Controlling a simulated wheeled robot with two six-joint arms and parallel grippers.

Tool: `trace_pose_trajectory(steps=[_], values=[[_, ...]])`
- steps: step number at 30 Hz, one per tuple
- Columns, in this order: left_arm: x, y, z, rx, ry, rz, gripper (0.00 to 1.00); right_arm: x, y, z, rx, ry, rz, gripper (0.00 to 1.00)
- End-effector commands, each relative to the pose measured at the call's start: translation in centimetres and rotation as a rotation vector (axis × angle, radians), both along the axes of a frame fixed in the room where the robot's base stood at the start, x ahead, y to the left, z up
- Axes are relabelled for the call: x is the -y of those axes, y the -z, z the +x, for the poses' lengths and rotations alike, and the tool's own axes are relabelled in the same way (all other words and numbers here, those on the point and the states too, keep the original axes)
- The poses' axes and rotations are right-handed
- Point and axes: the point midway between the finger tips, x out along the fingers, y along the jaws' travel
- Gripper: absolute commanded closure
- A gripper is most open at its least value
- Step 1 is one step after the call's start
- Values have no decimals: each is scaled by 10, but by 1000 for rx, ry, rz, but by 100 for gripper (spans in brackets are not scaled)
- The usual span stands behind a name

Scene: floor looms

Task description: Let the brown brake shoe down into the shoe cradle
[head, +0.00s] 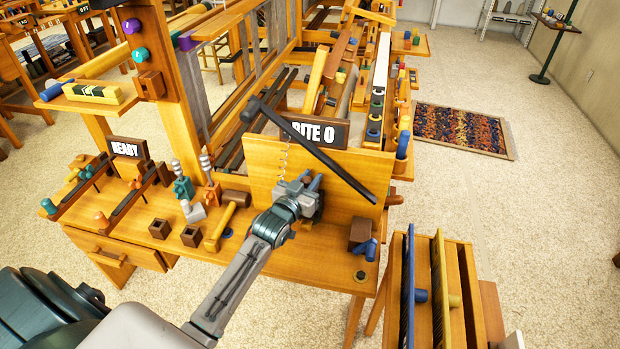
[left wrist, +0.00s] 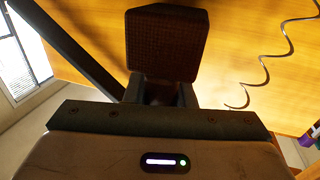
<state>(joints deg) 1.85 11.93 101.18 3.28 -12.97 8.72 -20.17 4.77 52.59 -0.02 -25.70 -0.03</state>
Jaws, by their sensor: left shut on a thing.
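My left gripper (head: 308,193) is in front of the upright wooden panel at the loom's front. In the left wrist view its jaws (left wrist: 160,95) are shut on the brown brake shoe (left wrist: 167,40), a dark brown block with a textured face. The shoe stands out beyond the fingertips, before the wooden panel. In the head view the gripper hides most or all of the shoe. I cannot pick out the shoe cradle with certainty. A dark brown block (head: 360,233) sits on the bench right of the gripper. My right gripper is not in view.
A black bar (head: 315,155) slants across the panel close above the gripper, and a thin coil spring (head: 285,158) hangs beside it. A mallet (head: 228,220) and small open brown boxes (head: 160,229) stand left on the bench. A blue-handled piece (head: 368,250) lies right.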

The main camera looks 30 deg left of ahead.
Motion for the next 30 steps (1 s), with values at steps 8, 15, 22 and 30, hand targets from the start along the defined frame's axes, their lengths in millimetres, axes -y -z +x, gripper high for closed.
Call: trace_pose_trajectory(steps=[8,15,22,30], values=[[0,0,0,1,0,0,100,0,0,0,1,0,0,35],[0,4,0,1,0,0,100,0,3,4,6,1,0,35],[0,16,0,1,0,0,100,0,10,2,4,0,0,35],[0,24,0,1,0,0,100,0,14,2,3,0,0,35]])
